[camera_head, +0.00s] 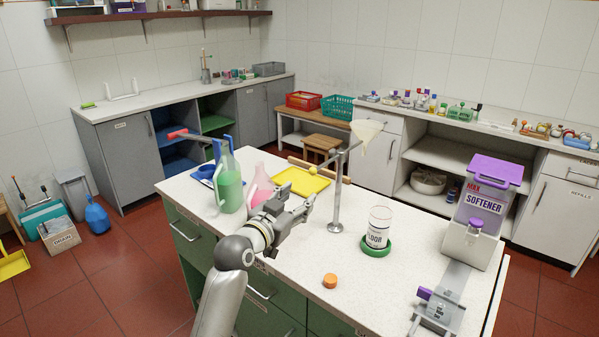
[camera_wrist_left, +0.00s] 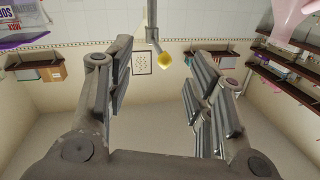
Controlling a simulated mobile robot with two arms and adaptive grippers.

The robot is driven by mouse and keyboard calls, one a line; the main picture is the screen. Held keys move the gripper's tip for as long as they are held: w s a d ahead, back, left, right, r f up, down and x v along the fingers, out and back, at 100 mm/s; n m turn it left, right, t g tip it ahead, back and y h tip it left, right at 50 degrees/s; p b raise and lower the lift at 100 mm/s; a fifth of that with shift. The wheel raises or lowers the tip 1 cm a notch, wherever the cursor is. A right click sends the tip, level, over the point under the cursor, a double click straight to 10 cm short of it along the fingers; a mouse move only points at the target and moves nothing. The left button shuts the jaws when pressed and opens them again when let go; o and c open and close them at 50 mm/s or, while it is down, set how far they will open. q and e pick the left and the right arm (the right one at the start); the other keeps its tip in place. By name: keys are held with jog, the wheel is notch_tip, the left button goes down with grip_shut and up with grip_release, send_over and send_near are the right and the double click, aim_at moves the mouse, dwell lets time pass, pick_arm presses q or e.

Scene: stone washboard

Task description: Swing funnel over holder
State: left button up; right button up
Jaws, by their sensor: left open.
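A pale cream funnel (camera_head: 368,130) sits high on the swing arm of a metal stand (camera_head: 337,195), to the right of its post. A yellow knob (camera_head: 312,170) ends the arm on the other side; it also shows in the left wrist view (camera_wrist_left: 165,59). A clear jar with a printed label (camera_head: 379,226) stands in a green round holder (camera_head: 376,250), right of the stand's base. The funnel appears up and behind the jar. My left gripper (camera_head: 303,203) is open and empty, left of the post and below the knob. My right gripper is out of view.
A green bottle (camera_head: 230,184), a pink bottle (camera_head: 262,188) and a yellow tray (camera_head: 301,181) stand left of the post. An orange cap (camera_head: 330,281) lies near the front edge. The purple-lidded softener container (camera_head: 488,198) stands at right.

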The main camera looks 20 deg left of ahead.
aim_at(310, 173)
pick_arm(q)
jog(key=shift+t, duration=0.3)
jog(key=w+r, duration=0.1)
jog(key=w, duration=0.2)
jog(key=w+r+p, duration=0.1)
jog(key=w, duration=0.2)
jog(key=w+p, duration=0.1)
jog(key=w, duration=0.2)
jog(key=shift+w+d+r, duration=0.1)
jog(key=shift+d+r, duration=0.25)
jog(key=shift+r, duration=0.05)
jog(key=shift+w+d+f+p, duration=0.15)
jog(key=shift+w+p, duration=0.15)
jog(key=shift+w, duration=0.5)
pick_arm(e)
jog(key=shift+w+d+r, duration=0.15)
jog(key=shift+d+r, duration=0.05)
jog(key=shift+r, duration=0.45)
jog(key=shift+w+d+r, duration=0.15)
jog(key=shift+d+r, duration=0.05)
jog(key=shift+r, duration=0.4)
pick_arm(q)
grip_shut()
